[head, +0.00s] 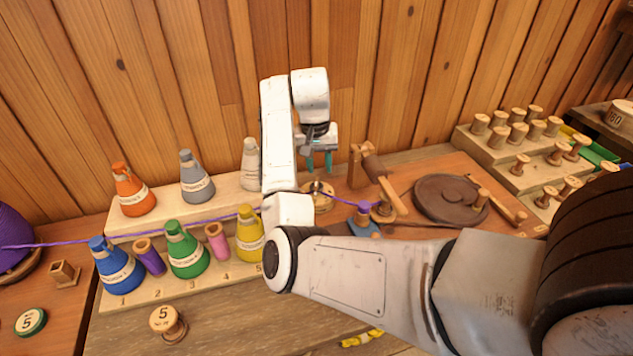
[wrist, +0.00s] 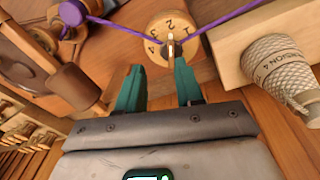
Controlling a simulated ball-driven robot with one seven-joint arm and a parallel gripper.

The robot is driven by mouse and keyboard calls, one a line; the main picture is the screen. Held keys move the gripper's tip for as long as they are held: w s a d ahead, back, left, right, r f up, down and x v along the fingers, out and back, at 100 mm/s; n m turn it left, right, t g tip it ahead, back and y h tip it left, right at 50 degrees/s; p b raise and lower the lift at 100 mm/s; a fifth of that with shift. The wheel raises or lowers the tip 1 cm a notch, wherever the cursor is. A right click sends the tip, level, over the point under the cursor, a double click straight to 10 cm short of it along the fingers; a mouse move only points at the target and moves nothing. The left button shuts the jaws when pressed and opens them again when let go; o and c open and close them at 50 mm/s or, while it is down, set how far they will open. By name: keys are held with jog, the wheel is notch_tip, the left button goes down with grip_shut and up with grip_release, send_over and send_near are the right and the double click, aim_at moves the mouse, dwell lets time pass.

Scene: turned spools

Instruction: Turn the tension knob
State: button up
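The tension knob looks to be the round wooden dial (wrist: 158,22) with numbers including 2, 3 and 4 around its face and a small brass upright piece at its middle. In the head view the dial (head: 322,203) is partly hidden behind my arm. My gripper (wrist: 157,78) is open and empty, its two teal fingers apart on the near side of the dial. In the head view my gripper (head: 319,163) points down, above the dial. I see no contact with the dial. Purple thread (wrist: 215,22) runs across the dial.
A wooden crank arm (wrist: 50,72) is on the other side. Coloured cones, such as the green one (head: 187,252), stand left. Several empty spools fill the stepped rack (head: 470,150) at right.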

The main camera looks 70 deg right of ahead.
aim_at(317, 181)
notch_tip(317, 181, up, 4)
jog(key=w+d+m+y, duration=0.1)
jog(key=w+d, duration=0.1)
jog(key=shift+t, duration=0.3)
jog(key=f+b, duration=0.2)
jog(key=f, duration=0.9)
jog(key=shift+s+b, duration=0.2)
jog(key=shift+b, duration=0.15)
grip_shut()
